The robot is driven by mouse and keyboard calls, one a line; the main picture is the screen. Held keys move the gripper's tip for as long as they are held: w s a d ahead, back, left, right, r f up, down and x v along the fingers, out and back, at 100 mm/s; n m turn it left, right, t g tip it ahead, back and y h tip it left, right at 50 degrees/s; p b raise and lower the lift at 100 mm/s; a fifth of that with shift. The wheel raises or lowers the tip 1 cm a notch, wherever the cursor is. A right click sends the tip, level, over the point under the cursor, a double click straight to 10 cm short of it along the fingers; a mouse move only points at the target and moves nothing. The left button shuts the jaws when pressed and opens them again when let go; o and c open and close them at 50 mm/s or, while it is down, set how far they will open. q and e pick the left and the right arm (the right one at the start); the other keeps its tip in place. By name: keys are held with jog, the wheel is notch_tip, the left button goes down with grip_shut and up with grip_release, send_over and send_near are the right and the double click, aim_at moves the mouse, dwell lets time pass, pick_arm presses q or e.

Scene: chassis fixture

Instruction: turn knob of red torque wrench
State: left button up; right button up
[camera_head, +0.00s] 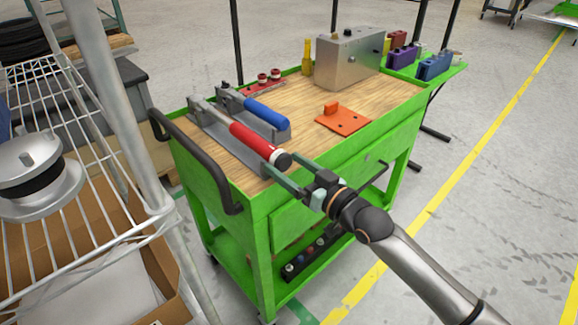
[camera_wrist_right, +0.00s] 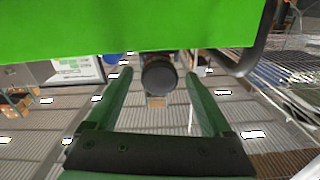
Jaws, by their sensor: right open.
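The red torque wrench (camera_head: 254,139) lies in a grey holder on the wooden top of the green cart, its dark knob end (camera_head: 282,160) pointing to the cart's near edge. My right gripper (camera_head: 284,169) is open at that edge, its green fingers close to the knob. In the right wrist view the round dark knob (camera_wrist_right: 159,76) shows between the open fingers (camera_wrist_right: 158,82), with space on both sides. I cannot tell whether the fingertips reach past it. My left gripper is not in view.
A blue-handled torque wrench (camera_head: 266,112) lies beside the red one. The green cart (camera_head: 330,158) carries an orange plate (camera_head: 343,119) and a grey metal box (camera_head: 348,60). A black cart handle (camera_head: 205,165) and a wire rack (camera_head: 75,130) stand to the left.

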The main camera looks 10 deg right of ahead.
jog(key=shift+c, duration=0.3)
grip_shut()
jog(key=shift+n+p, duration=0.3)
jog(key=shift+n, duration=0.1)
jog(key=shift+r+n+p, duration=0.1)
jog(key=shift+n+p, duration=0.35)
jog(key=shift+n, duration=0.15)
jog(key=shift+n+p, duration=0.7)
jog(key=shift+n, duration=0.4)
jog(key=shift+n+p, duration=0.6)
jog(key=shift+n, duration=0.5)
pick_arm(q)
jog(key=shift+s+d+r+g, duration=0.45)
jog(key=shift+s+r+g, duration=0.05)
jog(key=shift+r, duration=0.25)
pick_arm(e)
jog(key=shift+n, duration=0.3)
